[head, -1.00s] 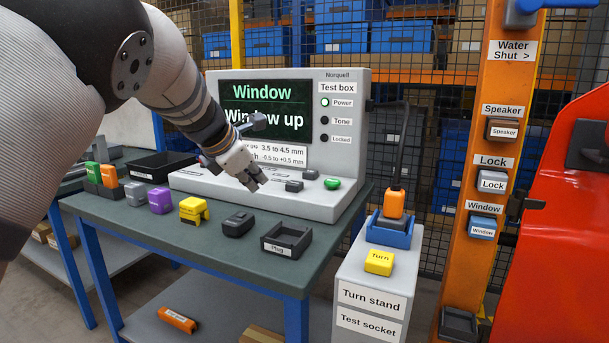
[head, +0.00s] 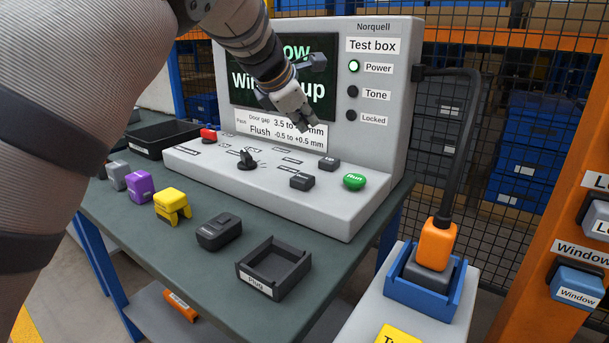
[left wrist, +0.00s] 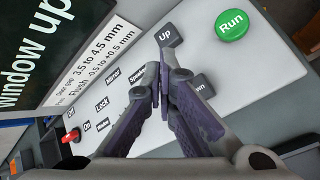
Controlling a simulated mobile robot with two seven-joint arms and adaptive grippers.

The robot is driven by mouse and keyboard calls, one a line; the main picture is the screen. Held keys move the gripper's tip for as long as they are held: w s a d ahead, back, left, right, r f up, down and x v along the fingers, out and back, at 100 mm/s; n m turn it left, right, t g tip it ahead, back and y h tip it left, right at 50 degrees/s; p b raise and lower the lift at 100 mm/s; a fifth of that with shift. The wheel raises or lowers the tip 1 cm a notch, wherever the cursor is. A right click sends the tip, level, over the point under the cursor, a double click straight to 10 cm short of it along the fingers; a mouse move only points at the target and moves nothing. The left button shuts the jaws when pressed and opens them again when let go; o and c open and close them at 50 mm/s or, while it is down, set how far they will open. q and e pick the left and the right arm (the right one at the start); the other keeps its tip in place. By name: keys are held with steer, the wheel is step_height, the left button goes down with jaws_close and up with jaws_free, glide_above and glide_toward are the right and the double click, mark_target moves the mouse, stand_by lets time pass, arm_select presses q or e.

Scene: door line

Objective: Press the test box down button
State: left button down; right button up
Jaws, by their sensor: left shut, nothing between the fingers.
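The grey test box (head: 395,120) stands on the green table. Its dark down button (head: 302,181) sits on the sloping panel, in front of the dark up button (head: 328,163) and left of the round green Run button (head: 355,181). My left gripper (head: 310,124) is shut and empty, held above the panel in front of the screen's lower right, apart from the buttons. The up button (left wrist: 169,36) shows beyond the fingertips. My right gripper is not in view.
A dark knob (head: 247,160) and a red switch (head: 208,134) are on the panel's left. An empty plug tray (head: 258,281), a dark block (head: 218,232) and a yellow block (head: 172,203) lie on the table. An orange plug (head: 436,244) with a cable stands right.

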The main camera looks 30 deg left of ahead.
arm_select(q)
steer(key=b, duration=0.3)
glide_above(305, 178)
step_height(305, 178, down, 8)
steer(key=shift+w+r, duration=0.1)
steer(key=shift+r, duration=0.15)
steer(key=shift+f+b, duration=0.4)
steer(key=shift+f, duration=0.35)
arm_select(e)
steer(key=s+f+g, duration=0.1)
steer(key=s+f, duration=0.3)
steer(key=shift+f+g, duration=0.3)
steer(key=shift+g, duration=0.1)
arm_select(q)
steer(key=shift+f, duration=0.1)
steer(key=shift+f, duration=0.3)
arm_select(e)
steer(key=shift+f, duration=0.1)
